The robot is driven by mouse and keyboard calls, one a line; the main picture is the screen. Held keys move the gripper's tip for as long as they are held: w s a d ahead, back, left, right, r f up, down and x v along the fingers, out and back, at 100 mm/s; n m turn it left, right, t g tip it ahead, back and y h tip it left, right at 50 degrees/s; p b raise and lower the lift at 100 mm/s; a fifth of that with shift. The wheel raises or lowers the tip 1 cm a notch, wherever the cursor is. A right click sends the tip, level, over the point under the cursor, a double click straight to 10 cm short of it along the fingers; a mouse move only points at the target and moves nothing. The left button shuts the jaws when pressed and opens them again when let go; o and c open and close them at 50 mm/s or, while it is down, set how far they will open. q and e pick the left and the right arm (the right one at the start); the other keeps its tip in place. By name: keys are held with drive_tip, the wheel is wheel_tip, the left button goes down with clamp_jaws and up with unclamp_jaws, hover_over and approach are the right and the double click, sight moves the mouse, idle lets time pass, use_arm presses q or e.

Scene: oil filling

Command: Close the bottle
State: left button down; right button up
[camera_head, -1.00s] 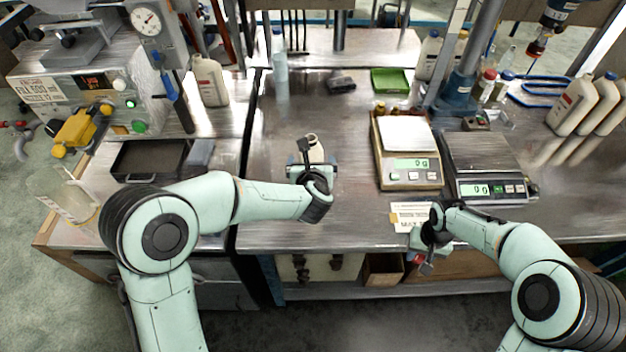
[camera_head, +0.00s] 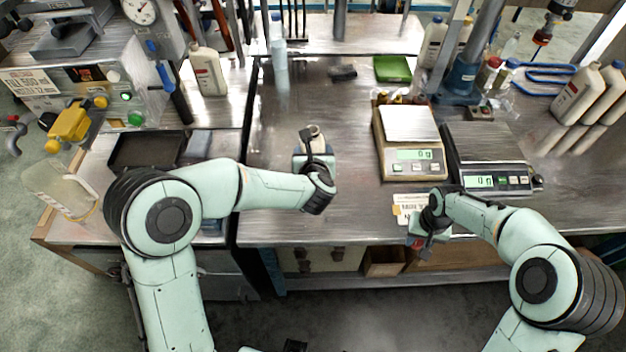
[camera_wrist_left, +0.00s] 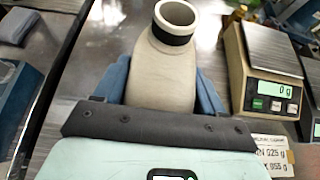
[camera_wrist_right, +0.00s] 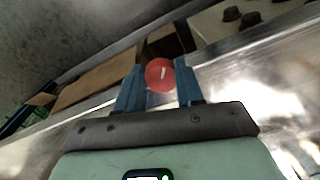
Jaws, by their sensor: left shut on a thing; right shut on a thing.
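A cream-white bottle (camera_head: 316,140) stands near the middle of the bench, and its mouth is open, with a dark ring round the neck. In the left wrist view the bottle (camera_wrist_left: 160,75) is between the blue fingers of my left gripper (camera_wrist_left: 162,85), which is shut on its body. My right gripper (camera_wrist_right: 159,82) is shut on a round red cap (camera_wrist_right: 160,73). In the head view the right gripper (camera_head: 418,238) is at the front edge of the bench, to the right of the bottle and apart from it.
Two scales, one tan (camera_head: 408,155) and one grey (camera_head: 490,160), stand right of the bottle. A paper label (camera_head: 409,205) lies near the right gripper. A green tray (camera_head: 393,68) is at the back. The bench between bottle and tan scale is clear.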

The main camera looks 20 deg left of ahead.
use_arm(q)
drive_tip(key=shift+r, duration=0.2)
